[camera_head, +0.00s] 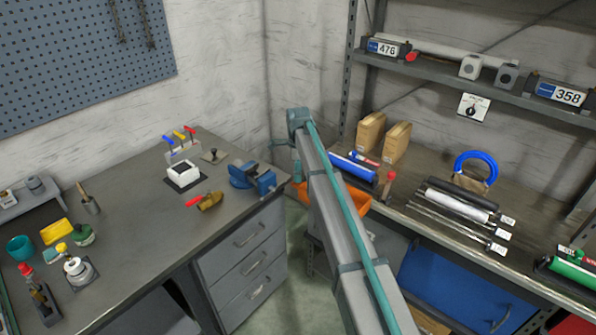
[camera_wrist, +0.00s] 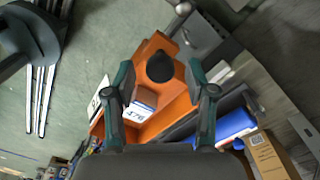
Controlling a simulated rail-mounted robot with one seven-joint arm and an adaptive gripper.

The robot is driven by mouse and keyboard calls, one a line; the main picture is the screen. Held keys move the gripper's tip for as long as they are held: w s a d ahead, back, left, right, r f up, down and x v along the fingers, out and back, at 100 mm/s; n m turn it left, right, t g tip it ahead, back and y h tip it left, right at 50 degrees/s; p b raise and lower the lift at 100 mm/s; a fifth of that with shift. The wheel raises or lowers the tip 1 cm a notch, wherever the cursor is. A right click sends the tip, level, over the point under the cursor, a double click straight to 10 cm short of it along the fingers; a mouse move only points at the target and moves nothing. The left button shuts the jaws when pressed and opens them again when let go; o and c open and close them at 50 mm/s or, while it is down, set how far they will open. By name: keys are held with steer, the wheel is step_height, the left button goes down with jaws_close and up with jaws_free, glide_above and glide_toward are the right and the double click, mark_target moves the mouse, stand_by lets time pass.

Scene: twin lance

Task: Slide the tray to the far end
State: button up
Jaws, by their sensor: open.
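An orange tray-like body (camera_wrist: 168,92) lies below my gripper in the wrist view. A dark round knob or opening (camera_wrist: 160,67) shows on it, between my fingertips. In the head view a piece of the orange body (camera_head: 357,204) shows at the left end of the right bench, partly hidden by my arm.
A blue cylinder (camera_wrist: 222,124) lies beside the orange body, with a cardboard box (camera_wrist: 264,152) near it. On the right bench stand two tan boxes (camera_head: 370,131), a blue ring (camera_head: 476,159) and a white roll (camera_head: 457,205). A blue vise (camera_head: 252,179) is on the left bench.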

jaws_close()
stand_by(0.3)
steer(key=s+d, duration=2.8)
steer(key=d, duration=1.1)
steer(key=s+d+b, duration=0.1)
steer(key=s+d, duration=2.6)
steer(key=d, duration=1.3)
steer(key=s+d, duration=2.8)
steer(key=d, duration=1.2)
steer(key=shift+s+b, duration=0.3)
steer(key=shift+s, duration=0.05)
steer(key=shift+r, duration=0.15)
jaws_free()
steer(key=shift+s+d, duration=0.15)
